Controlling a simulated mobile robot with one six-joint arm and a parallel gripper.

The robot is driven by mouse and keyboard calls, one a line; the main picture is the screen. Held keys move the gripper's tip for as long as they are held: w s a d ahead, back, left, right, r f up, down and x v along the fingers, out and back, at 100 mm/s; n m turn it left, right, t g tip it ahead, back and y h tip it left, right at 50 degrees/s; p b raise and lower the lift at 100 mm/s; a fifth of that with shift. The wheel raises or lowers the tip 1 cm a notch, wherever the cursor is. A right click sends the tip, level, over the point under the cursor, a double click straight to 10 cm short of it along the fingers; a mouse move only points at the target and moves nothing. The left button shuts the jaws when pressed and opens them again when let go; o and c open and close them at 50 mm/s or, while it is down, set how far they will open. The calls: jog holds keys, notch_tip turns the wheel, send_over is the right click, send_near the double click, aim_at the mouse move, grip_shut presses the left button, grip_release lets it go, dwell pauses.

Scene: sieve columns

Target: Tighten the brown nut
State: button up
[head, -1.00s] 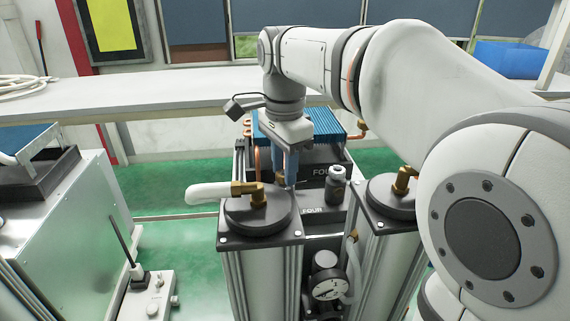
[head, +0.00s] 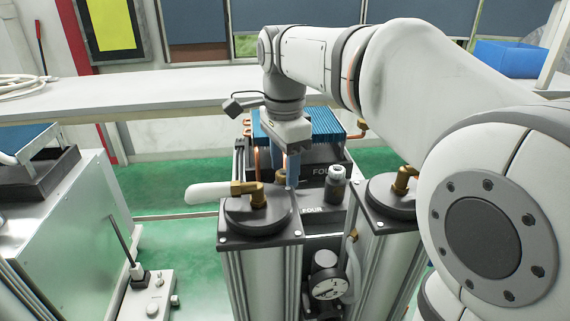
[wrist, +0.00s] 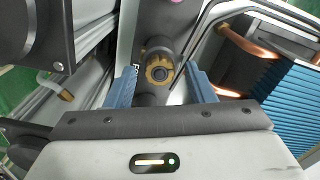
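The brown nut (wrist: 160,68) is a ribbed brass-brown ring around a dark round stem, near the middle of the wrist view. My gripper (wrist: 162,78) is open, with one blue finger on each side of the nut and visible gaps between. I cannot tell from this view how far the fingertips are above it. In the head view my gripper (head: 292,168) points down just behind the left column's black cap (head: 258,214).
A brass elbow (head: 250,192) with a white hose sits on the left cap. A second capped column (head: 390,196), a dark valve knob (head: 335,182) and a pressure gauge (head: 328,286) stand to the right. Blue fins (wrist: 290,108) and copper pipes (wrist: 245,48) lie close on the right.

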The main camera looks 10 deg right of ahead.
aim_at(284, 172)
notch_tip(284, 172, up, 8)
jog(key=shift+f+b, duration=0.15)
jog(key=shift+b, duration=0.15)
dwell(0.4)
